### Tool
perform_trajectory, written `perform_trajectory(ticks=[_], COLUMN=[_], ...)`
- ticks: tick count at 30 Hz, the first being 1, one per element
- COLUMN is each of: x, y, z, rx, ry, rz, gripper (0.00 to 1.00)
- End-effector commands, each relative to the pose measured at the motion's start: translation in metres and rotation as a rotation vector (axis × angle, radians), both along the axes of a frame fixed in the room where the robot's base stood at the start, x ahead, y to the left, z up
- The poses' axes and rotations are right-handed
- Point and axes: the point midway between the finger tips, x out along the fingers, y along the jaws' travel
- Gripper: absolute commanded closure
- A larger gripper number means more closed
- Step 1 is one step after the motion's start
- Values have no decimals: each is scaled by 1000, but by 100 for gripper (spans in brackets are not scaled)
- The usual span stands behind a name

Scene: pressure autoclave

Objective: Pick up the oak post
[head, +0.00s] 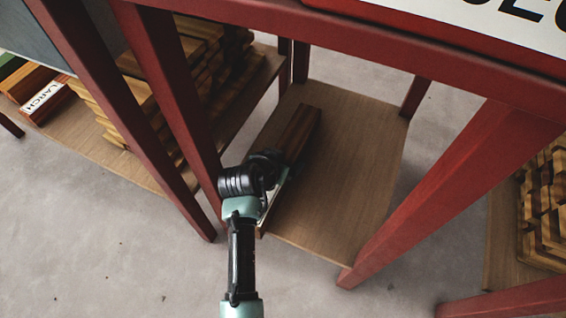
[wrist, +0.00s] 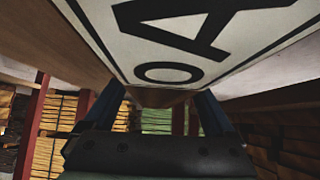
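A wooden piece with a white label reading "OA", its rest cut off, fills the top of the wrist view; I take it as the oak post (wrist: 108,75). In the head view brown timber (head: 295,128) lies on the wooden shelf board inside the red frame, partly hidden by my arm. My gripper (head: 273,165) is at its near end, and its fingertips are hidden there. In the wrist view the two dark fingers of my gripper (wrist: 162,112) stand apart, below the labelled wood. I cannot tell whether they touch it.
Red frame legs stand left (head: 180,90) and right (head: 450,190) of my arm. A stack labelled LARCH (head: 45,97) is on the left shelf, and more timber (head: 545,215) on the right. The shelf board (head: 345,170) is bare right of the brown timber.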

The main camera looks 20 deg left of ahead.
Motion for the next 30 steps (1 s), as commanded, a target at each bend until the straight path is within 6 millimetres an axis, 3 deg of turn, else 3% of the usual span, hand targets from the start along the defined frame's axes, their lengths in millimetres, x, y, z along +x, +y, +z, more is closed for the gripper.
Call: perform_trajectory(ticks=[2, 14, 30], x=[0, 0, 2], y=[0, 0, 1], z=[0, 0, 11], rx=[0, -1, 3], ry=[0, 0, -9], rz=[0, 1, 1], gripper=[27, 99, 100])
